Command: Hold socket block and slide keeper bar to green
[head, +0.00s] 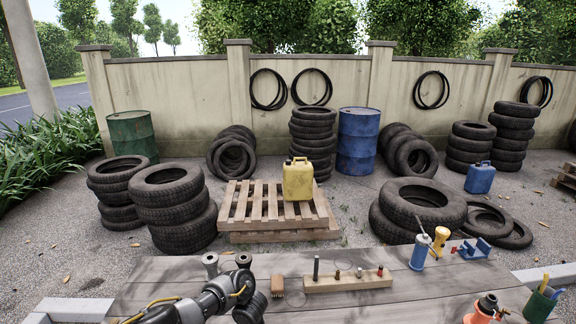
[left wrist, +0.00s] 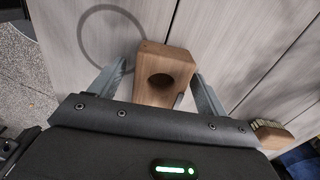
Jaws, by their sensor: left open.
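A wooden block with a round dark hole, which looks like the socket block (left wrist: 150,88), sits on the plank top in the left wrist view. My left gripper (left wrist: 160,68) is open, with one finger on each side of the block; I cannot tell whether either finger touches it. In the head view my left gripper (head: 250,306) is low on the bench and the socket block is not visible. A long wooden bar with several pegs (head: 348,284) lies to its right. I cannot make out a keeper bar or a green mark. My right gripper is not in view.
A brush (head: 277,285) lies between my left gripper and the pegged bar; it also shows in the left wrist view (left wrist: 271,134). A blue bottle (head: 420,252), a yellow-topped tool (head: 440,240), a blue holder (head: 475,251) and a green cup (head: 540,305) stand at the right.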

